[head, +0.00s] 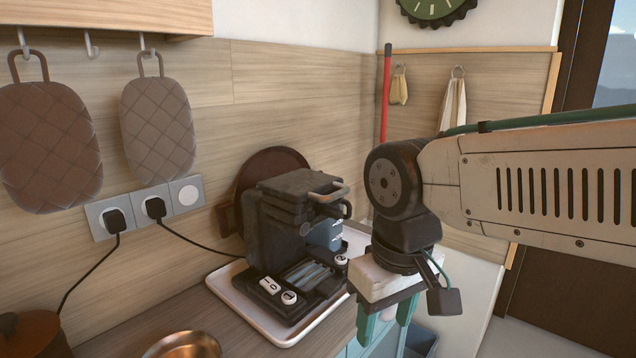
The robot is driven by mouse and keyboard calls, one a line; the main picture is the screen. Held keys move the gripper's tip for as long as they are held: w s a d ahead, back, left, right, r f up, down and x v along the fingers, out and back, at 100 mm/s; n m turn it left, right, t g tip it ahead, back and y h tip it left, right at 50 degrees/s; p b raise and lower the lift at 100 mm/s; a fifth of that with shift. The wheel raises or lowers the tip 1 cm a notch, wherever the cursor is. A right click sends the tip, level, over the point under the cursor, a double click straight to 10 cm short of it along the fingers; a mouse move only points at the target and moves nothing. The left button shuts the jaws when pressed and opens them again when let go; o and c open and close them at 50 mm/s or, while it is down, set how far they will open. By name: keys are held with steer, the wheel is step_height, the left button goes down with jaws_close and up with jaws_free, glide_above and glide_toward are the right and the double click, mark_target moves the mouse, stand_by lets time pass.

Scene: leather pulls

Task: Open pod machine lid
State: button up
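The pod machine (275,228) is a dark boxy appliance on a white tray (222,288) on the counter, left of my gripper. Its lid (290,186) is at the top and looks closed, with a pale metal handle (330,193) sticking out at the front right. My gripper (385,325) is to the right of and below the lid handle, apart from the machine. Its two green fingers point down and stand apart with a gap between them; the tips are partly hard to make out. Nothing shows between them.
A copper pan (185,345) and a brown pot (32,335) stand at the front left. Two plugs with cords (185,243) run from the wall sockets (140,208). A round brown board (268,165) leans behind the machine. Quilted mitts (157,130) hang above.

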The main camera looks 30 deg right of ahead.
steer(key=o, duration=0.9)
steer(key=shift+g, duration=0.3)
steer(key=w+r, duration=0.1)
steer(key=w+d, duration=0.1)
steer(key=w, duration=0.1)
steer(key=w+r, duration=0.1)
steer(key=w, duration=0.1)
steer(key=shift+w+d+r, duration=0.2)
steer(key=shift+w+r, duration=0.05)
steer(key=shift+r, duration=0.1)
step_height(320, 180, up, 13)
steer(key=n, duration=0.3)
glide_above(338, 191)
steer(key=shift+w+d, duration=0.15)
steer(key=shift+w, duration=0.05)
step_height(338, 191, up, 2)
steer(key=shift+w+r+n, duration=0.1)
steer(key=shift+n, duration=0.2)
steer(key=shift+s, duration=0.3)
steer(key=shift+n, duration=0.3)
step_height(338, 191, down, 8)
steer(key=c, duration=1.3)
steer(key=shift+w+r+g, duration=0.1)
steer(key=shift+r+g, duration=0.05)
steer(key=shift+g, duration=0.15)
